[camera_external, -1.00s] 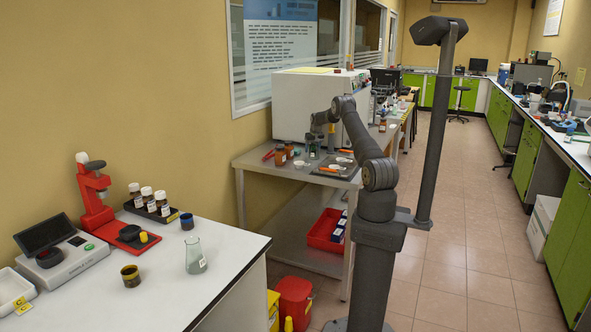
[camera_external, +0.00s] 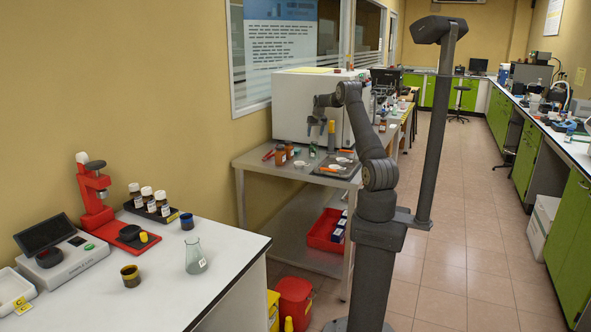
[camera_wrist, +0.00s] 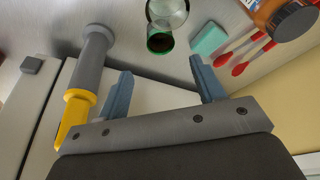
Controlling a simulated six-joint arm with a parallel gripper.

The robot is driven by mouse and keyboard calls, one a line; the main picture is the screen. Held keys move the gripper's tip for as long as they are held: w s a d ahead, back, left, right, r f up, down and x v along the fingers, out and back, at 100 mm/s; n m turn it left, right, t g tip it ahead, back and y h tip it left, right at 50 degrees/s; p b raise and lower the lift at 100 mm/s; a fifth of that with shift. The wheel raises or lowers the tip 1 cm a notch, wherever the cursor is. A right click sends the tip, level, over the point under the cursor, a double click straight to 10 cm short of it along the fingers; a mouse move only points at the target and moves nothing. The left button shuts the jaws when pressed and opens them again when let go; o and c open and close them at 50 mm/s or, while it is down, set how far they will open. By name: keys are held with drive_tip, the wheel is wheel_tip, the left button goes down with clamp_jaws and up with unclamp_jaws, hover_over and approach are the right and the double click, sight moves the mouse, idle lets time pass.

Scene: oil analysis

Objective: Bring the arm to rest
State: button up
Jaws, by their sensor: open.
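My gripper (camera_external: 315,128) hangs above the work table beside the white cabinet-like machine, at the end of my bent arm. In the wrist view the two blue-grey fingers of my gripper (camera_wrist: 163,90) stand wide apart with nothing between them. The fingers are clear of the items in that view. In the external view the gripper is small, with its fingers pointing down.
A yellow-and-grey tool (camera_wrist: 90,68), a glass vessel with a green part (camera_wrist: 160,42), a teal block (camera_wrist: 209,40), red-tipped sticks (camera_wrist: 240,68) and an amber bottle (camera_wrist: 290,20) surround the gripper. The white machine (camera_external: 295,100) stands behind it.

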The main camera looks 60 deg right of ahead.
drive_tip(key=x, duration=1.2)
drive_tip(key=shift+w, duration=0.1)
drive_tip(key=shift+r, duration=1.5)
